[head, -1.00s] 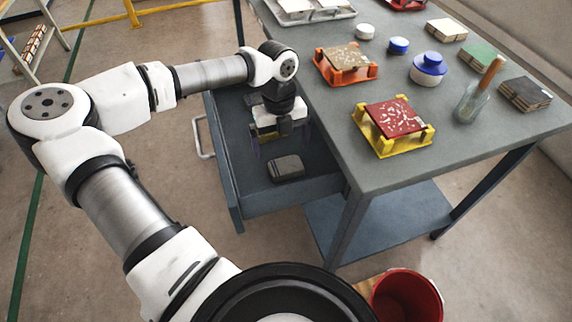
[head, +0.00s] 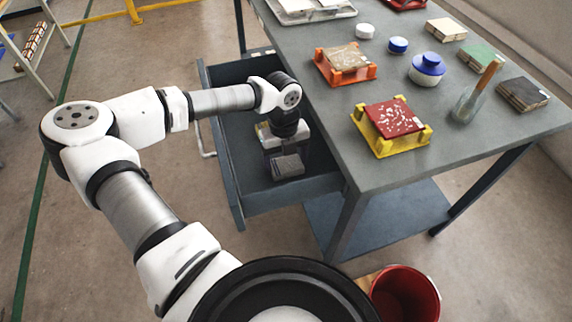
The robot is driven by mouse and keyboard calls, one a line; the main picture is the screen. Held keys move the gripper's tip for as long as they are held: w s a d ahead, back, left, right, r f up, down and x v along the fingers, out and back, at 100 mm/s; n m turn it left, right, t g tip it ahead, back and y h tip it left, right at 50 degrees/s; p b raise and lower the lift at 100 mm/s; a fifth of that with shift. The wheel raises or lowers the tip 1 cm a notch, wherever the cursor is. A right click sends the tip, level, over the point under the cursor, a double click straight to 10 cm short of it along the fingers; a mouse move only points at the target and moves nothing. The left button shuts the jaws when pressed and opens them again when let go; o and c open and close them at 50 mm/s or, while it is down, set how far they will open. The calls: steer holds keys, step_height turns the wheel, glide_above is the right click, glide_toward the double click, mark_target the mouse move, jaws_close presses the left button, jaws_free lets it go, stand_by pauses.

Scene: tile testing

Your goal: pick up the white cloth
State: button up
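I cannot clearly make out a white cloth. My gripper (head: 284,156) points down into the drawer, right over and behind this item. Its fingers are small and mostly hidden by its own body and the item, so I cannot tell whether they touch it or how far apart they are.
The grey table (head: 400,170) overhangs the drawer on the right. A red bucket (head: 434,291) stands in front.

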mark_target(286, 163)
steer(key=c, duration=0.4)
step_height(286, 163, up, 20)
steer(key=b, duration=0.2)
stand_by(0.3)
steer(key=o, duration=0.4)
steer(key=c, duration=0.3)
steer(key=shift+s, duration=0.1)
